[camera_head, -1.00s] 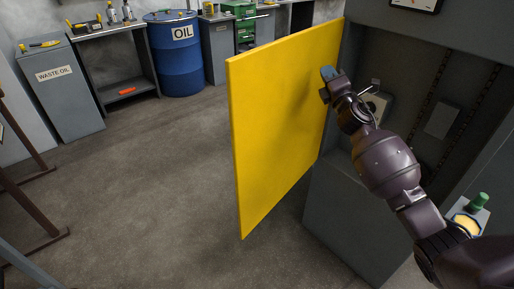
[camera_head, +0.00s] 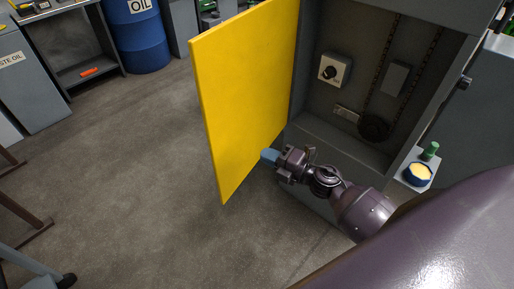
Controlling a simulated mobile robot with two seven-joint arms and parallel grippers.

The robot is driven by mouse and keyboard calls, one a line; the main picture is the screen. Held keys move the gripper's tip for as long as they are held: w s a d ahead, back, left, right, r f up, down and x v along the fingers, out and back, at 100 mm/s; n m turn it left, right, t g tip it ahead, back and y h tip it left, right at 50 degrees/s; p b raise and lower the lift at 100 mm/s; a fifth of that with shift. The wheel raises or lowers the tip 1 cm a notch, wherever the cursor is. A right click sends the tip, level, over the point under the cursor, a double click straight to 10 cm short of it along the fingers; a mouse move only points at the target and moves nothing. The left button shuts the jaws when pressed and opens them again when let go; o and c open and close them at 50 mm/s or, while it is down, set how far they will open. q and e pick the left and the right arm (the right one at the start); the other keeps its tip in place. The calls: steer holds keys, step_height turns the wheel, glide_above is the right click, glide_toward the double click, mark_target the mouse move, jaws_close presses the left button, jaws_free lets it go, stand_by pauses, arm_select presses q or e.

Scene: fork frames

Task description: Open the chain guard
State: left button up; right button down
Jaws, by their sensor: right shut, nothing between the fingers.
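The chain guard (camera_head: 243,92) is a large flat yellow door, swung wide open on the left side of the grey machine cabinet (camera_head: 315,165). Inside the cabinet, chains (camera_head: 378,75) and a dark sprocket (camera_head: 373,127) are exposed. My right gripper (camera_head: 268,156) has blue fingertips and is shut and empty. It is in front of the cabinet, close to the lower inner face of the guard; I cannot tell whether it touches. My left gripper is not in view.
A rotary switch box (camera_head: 335,70) is inside the cabinet. A blue oil barrel (camera_head: 144,40) and a bench stand at the back left. The floor (camera_head: 130,170) left of the guard is clear.

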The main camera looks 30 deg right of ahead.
mark_target(223, 136)
steer(key=x, duration=1.2)
steer(key=shift+w+a, duration=0.15)
steer(key=shift+w, duration=0.1)
steer(key=shift+w+a+r, duration=0.1)
steer(key=shift+w, duration=0.05)
steer(key=shift+m+t+h, duration=0.4)
steer(key=shift+m+h, duration=0.1)
steer(key=shift+h, duration=0.2)
steer(key=x, duration=0.5)
steer(key=shift+a, duration=0.2)
steer(key=b+x, duration=0.1)
steer(key=x, duration=0.7)
steer(key=shift+b, duration=0.4)
steer(key=shift+d, duration=0.15)
